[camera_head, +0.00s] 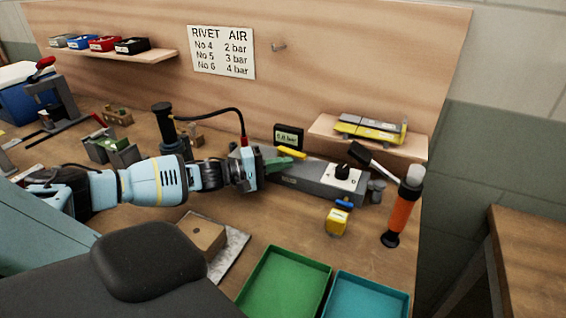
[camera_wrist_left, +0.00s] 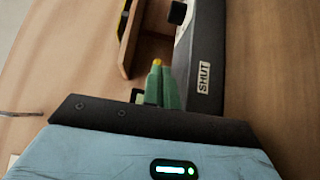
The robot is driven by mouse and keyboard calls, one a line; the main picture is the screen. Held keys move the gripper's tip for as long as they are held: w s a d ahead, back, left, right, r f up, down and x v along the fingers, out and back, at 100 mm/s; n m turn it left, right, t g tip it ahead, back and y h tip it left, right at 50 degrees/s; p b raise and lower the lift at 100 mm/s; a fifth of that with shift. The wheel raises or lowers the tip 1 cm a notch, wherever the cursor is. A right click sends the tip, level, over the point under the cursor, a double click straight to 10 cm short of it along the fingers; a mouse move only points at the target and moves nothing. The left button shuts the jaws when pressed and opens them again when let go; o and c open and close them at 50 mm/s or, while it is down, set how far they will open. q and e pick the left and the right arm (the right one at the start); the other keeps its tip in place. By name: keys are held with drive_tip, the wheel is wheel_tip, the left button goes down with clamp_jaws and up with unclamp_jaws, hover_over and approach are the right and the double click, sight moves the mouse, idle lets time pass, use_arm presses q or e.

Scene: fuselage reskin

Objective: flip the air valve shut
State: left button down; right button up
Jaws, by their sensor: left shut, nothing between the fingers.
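The air valve unit is a long grey box (camera_head: 318,181) on the bench, with a black knob on a white plate (camera_head: 342,177) near its right end. A yellow lever (camera_head: 292,152) shows at its left end, just beyond my left gripper (camera_head: 278,163). The gripper's green fingers are shut and empty, close to the lever; I cannot tell if they touch it. In the left wrist view the shut fingers (camera_wrist_left: 168,86) lie beside the dark box, near its SHUT label (camera_wrist_left: 204,78). A yellow tip (camera_wrist_left: 157,62) shows just past them. My right gripper is not in view.
A small bar display (camera_head: 289,136) stands behind the unit. An orange tool (camera_head: 401,210), a yellow block (camera_head: 337,222) and green (camera_head: 284,284) and teal trays are at the front right. A small shelf (camera_head: 415,145) juts out behind the unit.

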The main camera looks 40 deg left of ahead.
use_arm(q)
drive_tip(key=v, duration=0.5)
drive_tip(key=shift+s+a, duration=0.15)
drive_tip(key=shift+s, duration=0.15)
idle(0.4)
